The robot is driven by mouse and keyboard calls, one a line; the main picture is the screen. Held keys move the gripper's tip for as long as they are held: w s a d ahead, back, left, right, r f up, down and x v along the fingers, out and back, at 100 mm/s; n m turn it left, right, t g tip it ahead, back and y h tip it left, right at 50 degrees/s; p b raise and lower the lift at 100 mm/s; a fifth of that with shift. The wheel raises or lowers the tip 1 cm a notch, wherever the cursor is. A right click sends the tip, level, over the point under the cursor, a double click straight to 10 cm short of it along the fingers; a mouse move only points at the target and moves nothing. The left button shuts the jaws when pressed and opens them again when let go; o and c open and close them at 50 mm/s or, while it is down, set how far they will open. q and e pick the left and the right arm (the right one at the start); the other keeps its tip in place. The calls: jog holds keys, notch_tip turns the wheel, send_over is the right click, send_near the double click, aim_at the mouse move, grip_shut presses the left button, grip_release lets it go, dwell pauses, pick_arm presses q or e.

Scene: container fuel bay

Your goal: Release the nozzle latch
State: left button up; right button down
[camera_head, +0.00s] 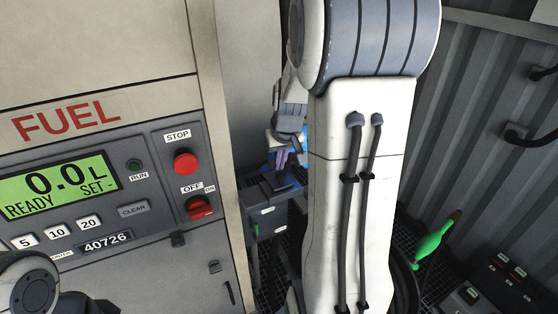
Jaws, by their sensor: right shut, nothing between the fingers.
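My right gripper (281,158) is small and partly in shadow beyond my large white forearm, just right of the fuel cabinet. Its fingers are together and point down, close above a dark grey box (270,222) with pale labels. I cannot tell whether they touch it. No nozzle latch can be made out; my right arm hides much of the middle. A green handle-like object (432,241), possibly the nozzle, leans at the right with a brownish tip. My left gripper is out of view; only part of my left arm shows at the lower left.
The fuel cabinet (120,220) fills the left, with a green display (58,185) reading 0.0 L, READY, SET. It has a red stop button (186,164) and a red rotary switch (199,207). A corrugated wall (480,120) and dark grating bound the right.

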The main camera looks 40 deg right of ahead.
aim_at(283, 173)
jog(key=shift+s+a+f+b, duration=0.1)
jog(key=shift+s+a+b, duration=0.05)
jog(key=shift+s, duration=0.45)
jog(key=shift+s+a+b, duration=0.1)
jog(key=shift+s+b, duration=0.05)
jog(key=shift+s, duration=0.4)
jog(key=shift+s+a, duration=0.1)
jog(key=shift+s, duration=0.15)
jog(key=shift+w, duration=0.1)
jog(key=shift+r+p, duration=0.5)
jog(key=shift+r, duration=0.1)
jog(key=p+v, duration=0.7)
jog(key=v, duration=0.2)
